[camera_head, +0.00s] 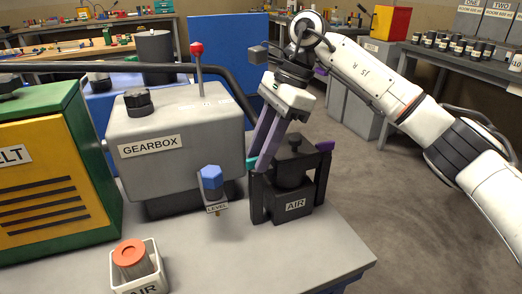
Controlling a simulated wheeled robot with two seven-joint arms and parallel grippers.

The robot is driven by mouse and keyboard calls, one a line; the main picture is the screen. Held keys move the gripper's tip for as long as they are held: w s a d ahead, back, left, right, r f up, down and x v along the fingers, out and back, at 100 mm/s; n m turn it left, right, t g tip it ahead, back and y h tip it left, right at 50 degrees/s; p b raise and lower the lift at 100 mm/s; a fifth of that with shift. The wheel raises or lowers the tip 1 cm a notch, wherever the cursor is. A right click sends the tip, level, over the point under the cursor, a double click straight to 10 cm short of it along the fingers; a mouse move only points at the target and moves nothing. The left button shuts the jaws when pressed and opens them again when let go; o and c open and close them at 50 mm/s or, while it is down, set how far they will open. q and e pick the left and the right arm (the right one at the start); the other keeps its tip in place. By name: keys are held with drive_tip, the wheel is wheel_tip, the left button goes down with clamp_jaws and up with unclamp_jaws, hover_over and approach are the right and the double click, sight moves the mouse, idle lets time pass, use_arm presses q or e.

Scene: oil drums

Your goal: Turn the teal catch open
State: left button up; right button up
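A small piece of the teal catch (252,163) shows at the left edge of the black AIR housing (295,206); the rest of it is hidden. The housing stands upright at the bench's right side, with a black knob on its lid. I cannot tell whether either finger touches the housing or the catch. My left gripper is out of view.
The grey GEARBOX (180,130), with a red-knobbed lever (197,60), stands left of the housing. A blue-capped LEVEL plug (212,182) is between them. A white AIR bin (140,285) holds an orange-topped filter (130,254). The bench top (255,260) in front is clear.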

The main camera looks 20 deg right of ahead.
clamp_jaws()
